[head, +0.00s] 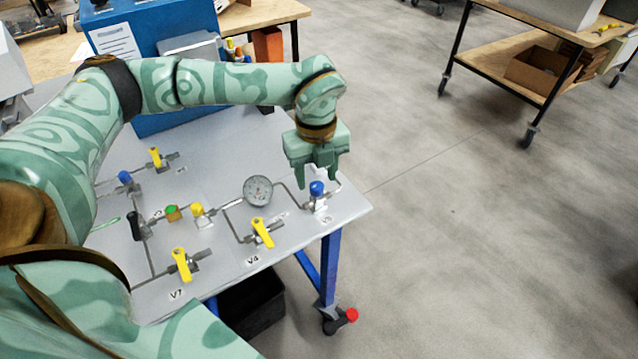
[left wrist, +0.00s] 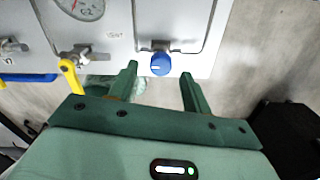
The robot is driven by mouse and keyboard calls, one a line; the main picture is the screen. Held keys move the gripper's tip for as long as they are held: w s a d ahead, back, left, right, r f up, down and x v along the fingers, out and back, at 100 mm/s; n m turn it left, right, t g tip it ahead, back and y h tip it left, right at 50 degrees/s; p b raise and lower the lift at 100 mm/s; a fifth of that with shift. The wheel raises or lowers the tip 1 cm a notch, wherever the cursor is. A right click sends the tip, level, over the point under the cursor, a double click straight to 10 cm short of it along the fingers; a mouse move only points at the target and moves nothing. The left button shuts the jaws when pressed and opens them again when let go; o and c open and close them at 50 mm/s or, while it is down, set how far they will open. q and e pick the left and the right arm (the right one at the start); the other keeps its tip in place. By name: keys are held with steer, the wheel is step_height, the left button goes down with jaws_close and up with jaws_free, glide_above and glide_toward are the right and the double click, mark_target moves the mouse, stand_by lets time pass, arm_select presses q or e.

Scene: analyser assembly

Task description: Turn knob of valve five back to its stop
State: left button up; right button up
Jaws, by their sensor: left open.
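The knob of valve five (head: 317,188) is a round blue knob at the right end of the grey panel, with a small label beside it that seems to read V5. It also shows in the left wrist view as a blue knob (left wrist: 160,64), near the panel edge. My left gripper (head: 317,178) is open and points down at the knob. In the left wrist view its fingertips (left wrist: 159,72) lie on either side of the knob, with a gap on both sides. I cannot tell the exact height between fingertips and knob. My right gripper is not in view.
A round gauge (head: 257,190) and the yellow lever of V4 (head: 262,231) sit left of the knob, joined by thin pipes. Other valves and the yellow V7 lever (head: 181,264) are further left. A blue box (head: 150,35) stands behind. Open floor lies to the right.

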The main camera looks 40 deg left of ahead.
mark_target(317, 189)
arm_select(q)
steer(key=shift+d+f, duration=0.2)
steer(key=shift+f, duration=0.85)
steer(key=shift+a+f, duration=0.15)
steer(key=shift+f, duration=0.05)
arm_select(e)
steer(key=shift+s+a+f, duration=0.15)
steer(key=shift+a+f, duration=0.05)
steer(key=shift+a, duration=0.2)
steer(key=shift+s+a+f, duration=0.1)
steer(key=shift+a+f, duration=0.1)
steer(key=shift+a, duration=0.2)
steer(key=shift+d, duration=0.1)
arm_select(q)
steer(key=c, duration=1)
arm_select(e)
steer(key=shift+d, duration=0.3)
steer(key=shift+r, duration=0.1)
